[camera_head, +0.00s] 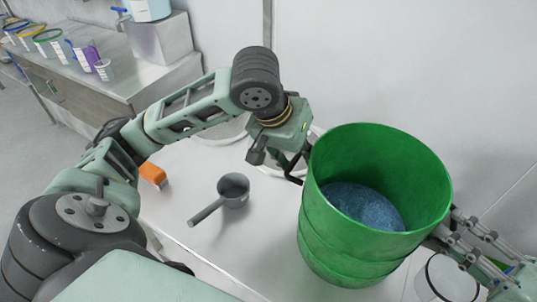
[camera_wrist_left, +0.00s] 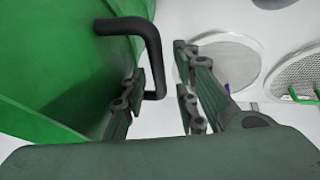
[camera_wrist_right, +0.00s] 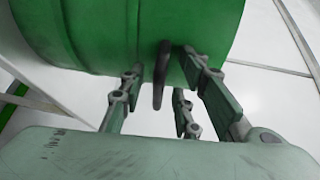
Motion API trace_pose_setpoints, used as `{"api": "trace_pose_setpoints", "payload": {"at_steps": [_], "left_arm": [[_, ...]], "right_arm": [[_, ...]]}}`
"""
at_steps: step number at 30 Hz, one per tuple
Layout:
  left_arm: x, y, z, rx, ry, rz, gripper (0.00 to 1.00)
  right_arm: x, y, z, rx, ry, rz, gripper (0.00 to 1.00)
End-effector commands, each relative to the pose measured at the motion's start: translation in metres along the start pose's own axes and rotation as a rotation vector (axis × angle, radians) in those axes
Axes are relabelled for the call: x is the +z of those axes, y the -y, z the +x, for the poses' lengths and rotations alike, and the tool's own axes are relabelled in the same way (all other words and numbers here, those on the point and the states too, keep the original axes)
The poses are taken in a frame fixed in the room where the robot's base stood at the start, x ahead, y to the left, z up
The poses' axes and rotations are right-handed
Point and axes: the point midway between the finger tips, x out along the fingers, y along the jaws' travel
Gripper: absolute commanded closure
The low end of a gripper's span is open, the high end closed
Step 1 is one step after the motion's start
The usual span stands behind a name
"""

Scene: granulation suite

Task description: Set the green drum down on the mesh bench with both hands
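The green drum (camera_head: 318,225) is upright and open at the top, with blue granules (camera_head: 362,205) inside. I cannot tell whether its base touches the white surface below. My left gripper (camera_head: 294,165) is at the drum's left side. In the left wrist view its fingers (camera_wrist_left: 162,98) are apart, with a black handle (camera_wrist_left: 152,45) of the drum between them. My right gripper (camera_head: 448,235) is at the drum's right side, partly hidden behind it. In the right wrist view its fingers (camera_wrist_right: 160,92) are apart around the other black handle (camera_wrist_right: 161,68). No mesh bench is clearly identifiable.
A grey scoop (camera_head: 233,187) and an orange object (camera_head: 153,174) lie on the white table (camera_head: 235,245) left of the drum. Round mesh sieves (camera_wrist_left: 228,62) show in the left wrist view. A clear container (camera_head: 445,280) stands at lower right. A side counter (camera_head: 120,85) holds several beakers.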

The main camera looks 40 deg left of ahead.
Motion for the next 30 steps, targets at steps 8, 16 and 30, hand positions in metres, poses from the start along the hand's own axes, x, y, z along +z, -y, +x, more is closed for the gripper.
{"api": "trace_pose_setpoints", "payload": {"at_steps": [8,16,30], "left_arm": [[-0.002,0.000,-0.036,0.000,-0.008,0.001,0.72],[-0.002,0.000,-0.092,0.000,-0.007,0.001,0.72],[0.000,0.000,-0.120,-0.001,0.000,0.000,0.72]], "right_arm": [[0.000,0.001,0.000,-0.002,0.001,0.000,0.70],[0.000,0.001,0.000,-0.002,0.001,0.000,0.70],[0.000,-0.001,-0.027,0.003,0.000,0.000,0.70]]}}
